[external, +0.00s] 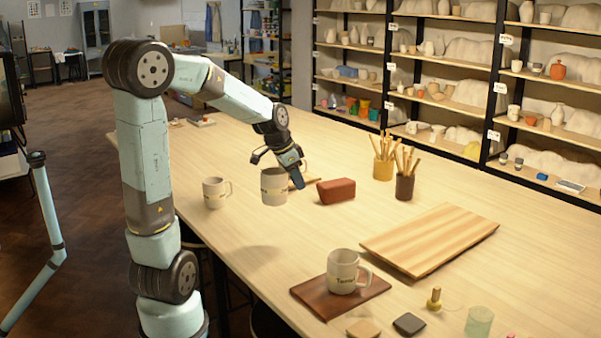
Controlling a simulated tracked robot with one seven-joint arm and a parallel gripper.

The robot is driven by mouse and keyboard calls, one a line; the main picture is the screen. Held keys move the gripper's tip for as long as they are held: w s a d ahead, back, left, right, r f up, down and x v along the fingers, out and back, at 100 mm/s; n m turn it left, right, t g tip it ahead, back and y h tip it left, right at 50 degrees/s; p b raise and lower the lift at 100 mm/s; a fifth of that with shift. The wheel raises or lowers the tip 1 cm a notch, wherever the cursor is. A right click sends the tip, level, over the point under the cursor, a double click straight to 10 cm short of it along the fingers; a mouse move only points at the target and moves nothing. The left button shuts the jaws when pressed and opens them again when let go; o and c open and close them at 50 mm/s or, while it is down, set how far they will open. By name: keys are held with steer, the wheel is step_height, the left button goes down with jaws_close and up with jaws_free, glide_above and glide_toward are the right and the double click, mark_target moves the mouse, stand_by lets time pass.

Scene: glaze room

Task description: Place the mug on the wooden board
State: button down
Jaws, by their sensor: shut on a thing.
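A light grey mug (273,188) with dark lettering is held upright in my gripper (286,170), which is shut on its right side. A faint shadow on the table below and in front of it suggests it is in the air. The near finger covers part of its handle side. A striped light wooden board (430,238) lies bare on the table to the right. A smaller dark wooden board (310,293) lies nearer, with a similar lettered mug (342,272) standing upright on it. Another similar mug (213,193) stands on the table left of my gripper.
A reddish-brown block (336,191) lies just right of the held mug. Behind it stand a yellow cup (383,169) and a dark cup (404,188) of sticks. Small items, including a greenish glass (478,322), sit at the front right.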

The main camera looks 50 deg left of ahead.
steer(key=w+d+r+m+g+h, duration=0.1)
steer(key=w+d+m, duration=0.3)
steer(key=d, duration=0.6)
steer(key=w+d+r+m+g+h, duration=0.1)
steer(key=d+m+g, duration=0.1)
steer(key=d+m, duration=0.65)
steer(key=w+d+r+m+g+h, duration=0.1)
steer(key=w+d+m, duration=0.25)
steer(key=d, duration=0.75)
steer(key=w+d+f, duration=0.1)
steer(key=w+f, duration=0.2)
steer(key=w, duration=0.1)
steer(key=w+d+f, duration=0.2)
steer(key=w+f, duration=0.1)
steer(key=w, duration=0.1)
steer(key=w+d+f, duration=0.1)
steer(key=w+f, duration=0.2)
steer(key=w, duration=0.1)
steer(key=shift+w+d, duration=0.15)
steer(key=shift+w, duration=0.05)
steer(key=shift+w+d+f, duration=0.1)
steer(key=shift+w+f, duration=0.05)
steer(key=shift+f, duration=0.75)
steer(key=shift+w+f, duration=0.1)
steer(key=shift+f, duration=0.8)
